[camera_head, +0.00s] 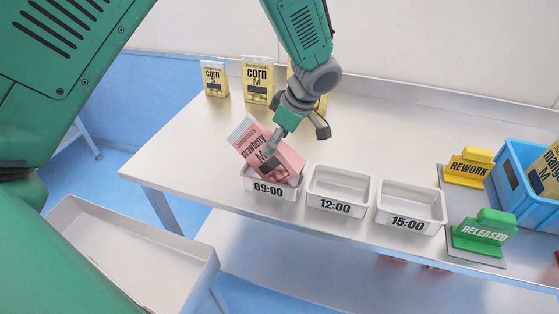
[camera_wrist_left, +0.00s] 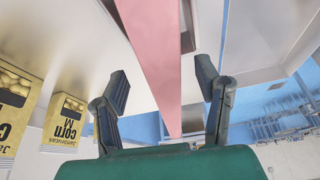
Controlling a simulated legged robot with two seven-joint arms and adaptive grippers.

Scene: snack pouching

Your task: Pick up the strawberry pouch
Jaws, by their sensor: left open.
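The pink strawberry pouch (camera_head: 284,156) stands tilted in the white bin labelled 09:00 (camera_head: 270,190), its top leaning to the left. My left gripper (camera_head: 270,158) is at the pouch's upper part, coming down from above. In the left wrist view, the pink pouch (camera_wrist_left: 155,40) runs between the two dark fingers of the left gripper (camera_wrist_left: 162,84). The fingers are open, one on each side, with visible gaps to the pouch. The pouch's lower end is hidden inside the bin. My right gripper is not in view.
Empty bins labelled 12:00 (camera_head: 339,189) and 15:00 (camera_head: 411,205) stand to the right. Yellow corn pouches (camera_head: 257,80) stand at the back. A yellow REWORK sign (camera_head: 468,168), a green RELEASED sign (camera_head: 484,233) and a blue crate (camera_head: 513,187) are at the right.

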